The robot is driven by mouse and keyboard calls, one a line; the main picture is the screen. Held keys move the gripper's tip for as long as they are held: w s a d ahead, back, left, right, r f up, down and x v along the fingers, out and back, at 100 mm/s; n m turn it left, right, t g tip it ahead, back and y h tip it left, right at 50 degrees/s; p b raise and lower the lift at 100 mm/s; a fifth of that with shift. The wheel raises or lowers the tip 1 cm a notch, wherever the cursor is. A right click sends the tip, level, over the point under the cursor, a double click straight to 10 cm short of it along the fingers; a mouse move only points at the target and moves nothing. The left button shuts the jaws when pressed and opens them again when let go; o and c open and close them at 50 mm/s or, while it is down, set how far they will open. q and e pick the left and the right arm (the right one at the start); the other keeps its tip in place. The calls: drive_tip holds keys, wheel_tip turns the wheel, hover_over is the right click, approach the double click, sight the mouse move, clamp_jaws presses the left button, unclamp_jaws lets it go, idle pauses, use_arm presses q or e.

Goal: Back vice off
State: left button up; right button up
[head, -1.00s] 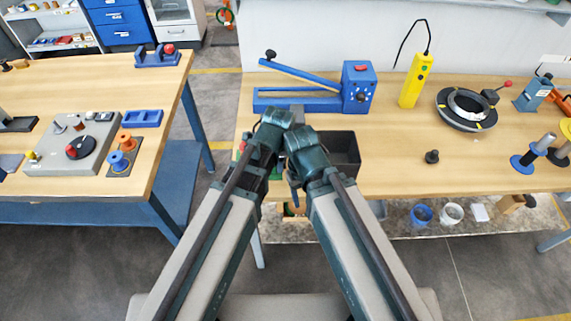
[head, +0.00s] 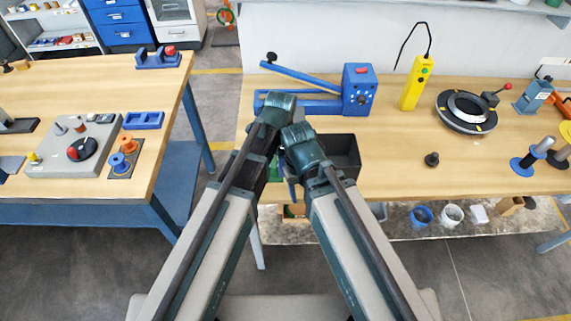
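No part is plainly marked as the vice. The likeliest is the black clamp (head: 490,98) with a red-tipped lever at the back right edge of the black ring (head: 467,110) on the right bench; the lever points up and right. A blue-grey block (head: 532,97) with a pale label stands further right and could also be it. Whether either is tight or loose is too small to tell. My two arms reach forward to the bench's left front. Their links hide both grippers, so their fingers and anything in them do not show. Both arms are well left of the ring.
A blue lever tool (head: 360,90) stands behind my arms. A dark open bin (head: 345,150) is by my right arm. A yellow pendant (head: 417,82), a small black knob (head: 432,160) and spools (head: 535,152) are on the bench. The bench front between bin and spools is mostly clear.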

use_arm(q)
drive_tip(key=shift+w+d, duration=0.25)
drive_tip(key=shift+d, duration=0.1)
use_arm(e)
drive_tip(key=shift+s+a, duration=0.1)
drive_tip(key=shift+s, duration=0.2)
use_arm(q)
drive_tip(key=shift+w+g, duration=0.5)
drive_tip(key=shift+g, duration=0.2)
drive_tip(key=shift+w+f+g+b, duration=0.15)
drive_tip(key=shift+f+g+b, duration=0.05)
drive_tip(key=shift+g+b, duration=0.6)
drive_tip(key=shift+g, duration=0.4)
drive_tip(key=shift+s+a+r, duration=0.1)
drive_tip(key=shift+s+r, duration=0.1)
drive_tip(key=shift+s, duration=0.1)
use_arm(e)
drive_tip(key=shift+f, duration=0.7)
use_arm(q)
drive_tip(key=shift+w+r, duration=0.1)
use_arm(e)
drive_tip(key=shift+d+r, duration=0.15)
drive_tip(key=shift+d, duration=0.05)
